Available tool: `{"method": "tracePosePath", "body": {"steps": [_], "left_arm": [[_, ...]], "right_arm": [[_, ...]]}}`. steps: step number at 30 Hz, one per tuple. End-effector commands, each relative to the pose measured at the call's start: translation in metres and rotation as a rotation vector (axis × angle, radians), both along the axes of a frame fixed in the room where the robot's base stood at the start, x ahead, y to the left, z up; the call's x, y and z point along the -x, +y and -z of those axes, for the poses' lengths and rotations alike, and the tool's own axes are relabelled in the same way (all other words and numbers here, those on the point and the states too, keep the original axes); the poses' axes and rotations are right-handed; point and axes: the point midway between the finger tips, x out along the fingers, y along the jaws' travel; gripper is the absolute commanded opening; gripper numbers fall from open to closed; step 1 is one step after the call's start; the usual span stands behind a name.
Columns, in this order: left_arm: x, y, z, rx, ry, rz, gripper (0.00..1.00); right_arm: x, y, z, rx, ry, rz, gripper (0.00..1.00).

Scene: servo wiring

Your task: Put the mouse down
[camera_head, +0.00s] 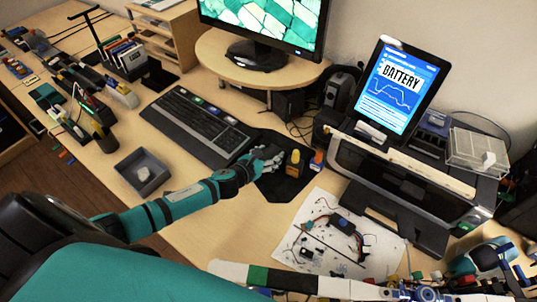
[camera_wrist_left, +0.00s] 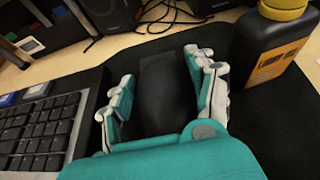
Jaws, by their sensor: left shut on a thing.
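The black mouse (camera_wrist_left: 163,92) sits between the two sides of my left gripper (camera_wrist_left: 163,88) in the left wrist view. The fingers are teal and white and closed on its sides. In the head view my left gripper (camera_head: 264,160) is over the left part of the black mouse pad (camera_head: 276,188), just right of the keyboard, and it largely hides the mouse. I cannot tell whether the mouse touches the pad. The pad also shows in the left wrist view (camera_wrist_left: 262,128). I cannot make out my right gripper.
A black bottle with a yellow cap (camera_wrist_left: 283,45) stands on the pad right of my left gripper. The keyboard (camera_head: 200,125) is close on the left. A grey tray (camera_head: 141,171) and a white sheet with wiring (camera_head: 335,235) lie nearer. A printer (camera_head: 410,180) stands right.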

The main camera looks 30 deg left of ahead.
Motion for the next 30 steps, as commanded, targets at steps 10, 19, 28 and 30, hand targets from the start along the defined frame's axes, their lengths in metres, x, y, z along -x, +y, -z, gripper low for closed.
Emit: {"method": "tracePosePath", "body": {"steps": [10, 19, 28, 30], "left_arm": [[0.0, 0.0, 0.001, 0.0, 0.0, 0.0, 0.82], [0.011, 0.002, -0.005, -0.001, 0.002, 0.001, 0.82], [0.069, 0.01, -0.028, -0.002, 0.004, 0.002, 0.82], [0.082, 0.011, -0.034, -0.002, 0.003, 0.003, 0.82]], "right_arm": [[-0.003, 0.001, 0.0, -0.002, -0.004, -0.002, 0.91], [-0.004, 0.005, -0.002, -0.006, -0.007, -0.002, 0.91], [-0.005, 0.005, -0.002, -0.007, -0.008, -0.002, 0.91], [-0.005, 0.005, -0.002, -0.007, -0.008, -0.002, 0.91]]}}
